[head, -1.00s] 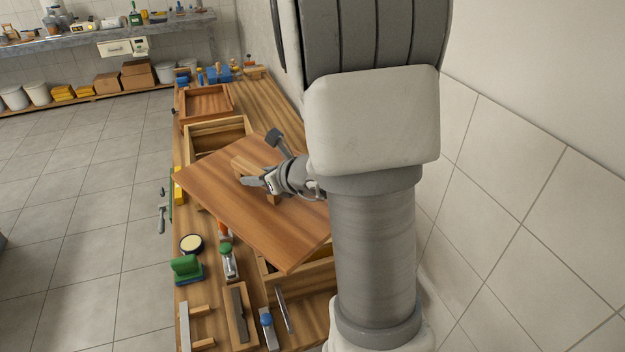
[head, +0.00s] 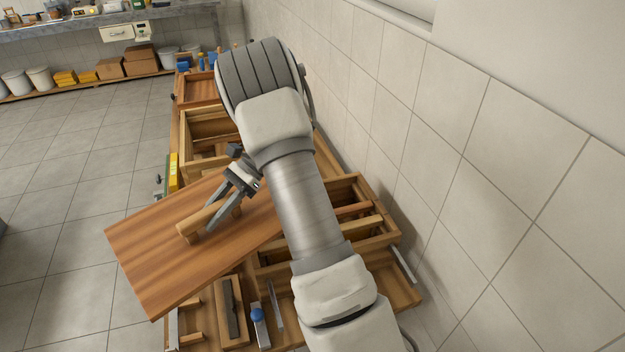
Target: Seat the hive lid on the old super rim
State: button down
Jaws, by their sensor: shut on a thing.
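The hive lid (head: 160,262) is a flat brown wooden board with a raised wooden bar handle (head: 190,229) on top. My gripper (head: 212,218) is shut on this handle. The lid appears to be held above the bench, with its left part reaching out past the bench edge over the floor. One open wooden box (head: 385,240) with bars inside stands on the near right, partly behind my arm. Another open wooden box (head: 188,150) stands beyond the lid. I cannot tell which one is the old super. My arm hides the lid's right end.
A shallow wooden tray (head: 196,92) lies at the far end of the bench. A blue-topped tool (head: 258,316) and a wooden holder (head: 232,308) lie at the near end. A yellow item (head: 173,170) is at the left edge. The tiled wall is close on the right.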

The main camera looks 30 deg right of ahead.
aim_at(227, 231)
jog(key=s+f+n+g, duration=0.1)
jog(key=s+f+n+g+h, duration=0.1)
jog(key=n+g, duration=0.1)
jog(key=s+d+f+n+g+h, duration=0.1)
jog(key=f, duration=0.1)
jog(key=shift+s+d+n+g+b, duration=0.1)
jog(key=shift+n+g+b, duration=0.25)
jog(key=shift+n+g, duration=0.05)
jog(key=s+d+f+n+g+h+b, duration=0.1)
jog(key=s+d+f+n+g+h, duration=0.15)
jog(key=d+n+h, duration=0.3)
jog(key=s+d+f+n+g+h+b, duration=0.1)
jog(key=s+d+f+n+g+h, duration=0.15)
jog(key=d+n+h, duration=0.3)
jog(key=w+d+n+h, duration=0.1)
jog(key=d+n+h, duration=0.1)
jog(key=d, duration=0.1)
jog(key=w+d+n+t+h+b, duration=0.1)
jog(key=d+n+h, duration=0.1)
jog(key=d+n, duration=0.1)
jog(key=w+d+r+n+t+h+b, duration=0.1)
jog(key=w+d+n+h, duration=0.1)
jog(key=d, duration=0.2)
jog(key=shift+d, duration=0.25)
jog(key=w+d+r+n+t+h+b, duration=0.1)
jog(key=w+d+r+n+t+h, duration=0.2)
jog(key=w+n+t, duration=0.4)
jog(key=shift+w+d+r+n+h+b, duration=0.35)
jog(key=shift+d+n+h, duration=0.25)
jog(key=shift+d+h, duration=0.45)
